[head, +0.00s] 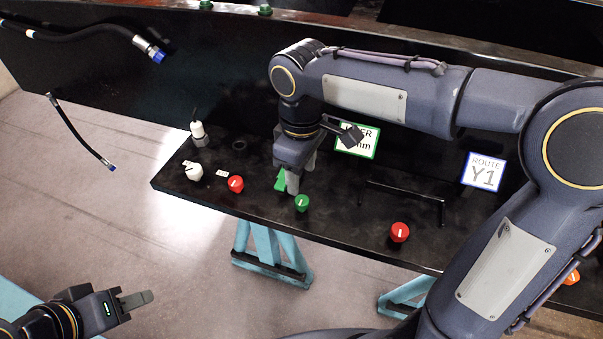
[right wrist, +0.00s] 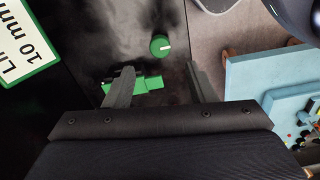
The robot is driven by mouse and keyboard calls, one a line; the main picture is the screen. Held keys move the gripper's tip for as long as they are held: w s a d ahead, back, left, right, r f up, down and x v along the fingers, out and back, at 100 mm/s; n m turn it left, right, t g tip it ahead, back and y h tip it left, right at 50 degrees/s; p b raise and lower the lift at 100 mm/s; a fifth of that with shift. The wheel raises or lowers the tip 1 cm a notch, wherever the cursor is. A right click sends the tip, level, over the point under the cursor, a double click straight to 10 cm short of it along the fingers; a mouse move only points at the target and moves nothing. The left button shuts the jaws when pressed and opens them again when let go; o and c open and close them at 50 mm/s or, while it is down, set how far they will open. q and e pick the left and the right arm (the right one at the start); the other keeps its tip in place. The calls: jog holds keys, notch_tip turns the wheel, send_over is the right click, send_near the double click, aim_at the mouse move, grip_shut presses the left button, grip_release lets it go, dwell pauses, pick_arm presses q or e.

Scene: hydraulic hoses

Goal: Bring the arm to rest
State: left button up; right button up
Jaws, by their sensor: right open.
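My right gripper (head: 292,182) is over the black bench beside the green knob (head: 302,203). In the right wrist view its two fingers (right wrist: 160,82) stand apart, with no object held between them. A green arrow-shaped piece (head: 281,179) shows just behind the fingers. In the right wrist view this green piece (right wrist: 146,84) lies beyond the left fingertip and is partly hidden by it. The green knob (right wrist: 161,45) is further out. My left gripper (head: 134,300) is low at the left, over the floor and away from the bench; the gap between its fingers cannot be made out.
Red knobs (head: 235,184) (head: 400,232), a white knob (head: 194,171) and a white-topped fitting (head: 198,131) stand on the bench (head: 330,235). A black bracket (head: 405,188) rises near the route sign (head: 483,171). Blue-tipped hoses (head: 150,50) (head: 85,135) hang at the left.

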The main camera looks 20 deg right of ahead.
dwell(0.3)
jog(key=s+d+f+m+t+y, duration=0.2)
jog(key=s+d+m, duration=0.2)
jog(key=s, duration=0.4)
jog(key=s+d+f+m+t+y, duration=0.1)
jog(key=s+d+f+m+t, duration=0.1)
jog(key=s+d+m, duration=0.3)
jog(key=s+m+t, duration=0.1)
jog(key=s+m, duration=0.1)
jog(key=s, duration=0.1)
jog(key=shift+s+d+t+y, duration=0.15)
jog(key=shift+t+y, duration=0.15)
jog(key=shift+y, duration=0.1)
jog(key=shift+c, duration=0.3)
